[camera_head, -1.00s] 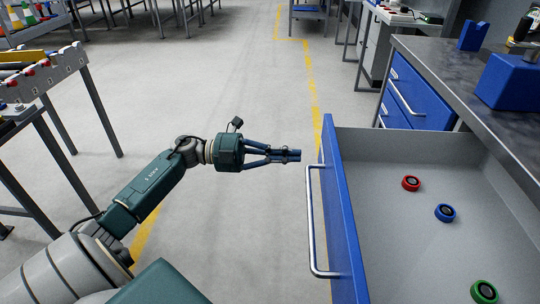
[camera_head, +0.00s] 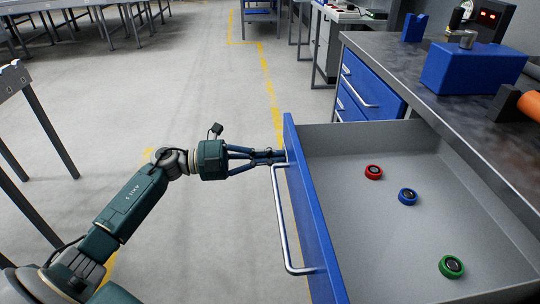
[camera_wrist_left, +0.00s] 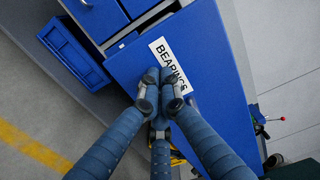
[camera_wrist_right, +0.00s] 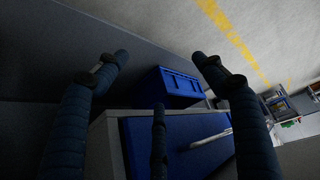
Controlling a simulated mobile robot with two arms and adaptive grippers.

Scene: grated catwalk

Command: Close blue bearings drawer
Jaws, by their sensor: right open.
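The blue bearings drawer (camera_head: 315,225) is pulled out from the workbench, with a long metal handle (camera_head: 282,220) on its front. Inside it lie a red ring (camera_head: 373,172), a blue ring (camera_head: 407,196) and a green ring (camera_head: 451,266). My left gripper (camera_head: 278,156) is at the drawer front by the far end of the handle, fingers together and empty. In the left wrist view its fingertips (camera_wrist_left: 160,80) overlap the white BEARINGS label (camera_wrist_left: 168,64); I cannot tell whether they touch. My right gripper (camera_wrist_right: 157,65) shows only in its wrist view, fingers spread and empty.
The workbench top (camera_head: 460,95) carries a blue box (camera_head: 472,68). Shut blue drawers (camera_head: 368,90) sit beyond the open one. A blue bin (camera_wrist_right: 180,86) shows in the right wrist view. The floor left of the drawer is clear, with a table at far left.

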